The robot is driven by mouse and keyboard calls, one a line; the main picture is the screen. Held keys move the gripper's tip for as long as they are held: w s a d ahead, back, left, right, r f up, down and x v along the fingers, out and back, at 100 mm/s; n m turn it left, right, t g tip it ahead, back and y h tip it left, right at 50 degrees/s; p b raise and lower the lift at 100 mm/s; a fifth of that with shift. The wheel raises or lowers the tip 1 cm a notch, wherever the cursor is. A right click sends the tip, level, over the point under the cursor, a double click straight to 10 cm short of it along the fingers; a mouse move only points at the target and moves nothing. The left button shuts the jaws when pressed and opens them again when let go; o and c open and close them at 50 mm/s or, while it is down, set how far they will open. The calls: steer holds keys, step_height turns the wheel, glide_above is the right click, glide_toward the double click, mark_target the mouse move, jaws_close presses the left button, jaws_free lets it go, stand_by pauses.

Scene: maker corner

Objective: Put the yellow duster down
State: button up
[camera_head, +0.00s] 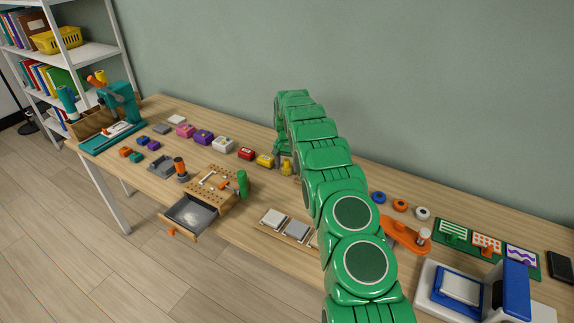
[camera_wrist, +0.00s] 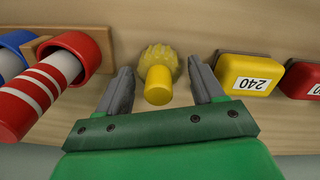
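The yellow duster (camera_wrist: 158,86) is in the middle of the wrist view, its handle toward the camera and its fluffy yellow head behind, against the wooden bench top. In the head view the duster (camera_head: 286,166) appears to stand upright on the bench near the wall, just below the end of my arm. My gripper (camera_wrist: 162,84) is open, with one grey finger on each side of the duster's handle. A gap shows between the handle and each finger. The head view mostly hides my gripper behind the green arm.
A yellow box (camera_wrist: 248,76) labelled 240 and a red box (camera_wrist: 304,80) sit close to the right finger. A red-and-white striped cylinder (camera_wrist: 42,88) in a wooden holder is close on the left. An open drawer (camera_head: 190,217) juts from the bench's front edge.

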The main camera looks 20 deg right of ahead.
mark_target(287, 159)
steer(key=r, duration=1.1)
steer(key=shift+w+r, duration=0.1)
steer(key=shift+w, duration=0.15)
steer(key=s+a+r+n, duration=0.1)
steer(key=s+a+r, duration=0.2)
steer(key=s+r, duration=0.85)
steer(key=s+a+r+n, duration=0.2)
steer(key=s+r, duration=0.7)
steer(key=s, duration=0.6)
steer(key=s+a+f+n, duration=0.1)
steer(key=s+a, duration=0.1)
steer(key=s, duration=1.7)
steer(key=s+a+f+n+g, duration=0.1)
steer(key=s+a+n, duration=0.1)
steer(key=s, duration=1.8)
steer(key=shift+s+f, duration=0.15)
steer(key=shift+a, duration=0.15)
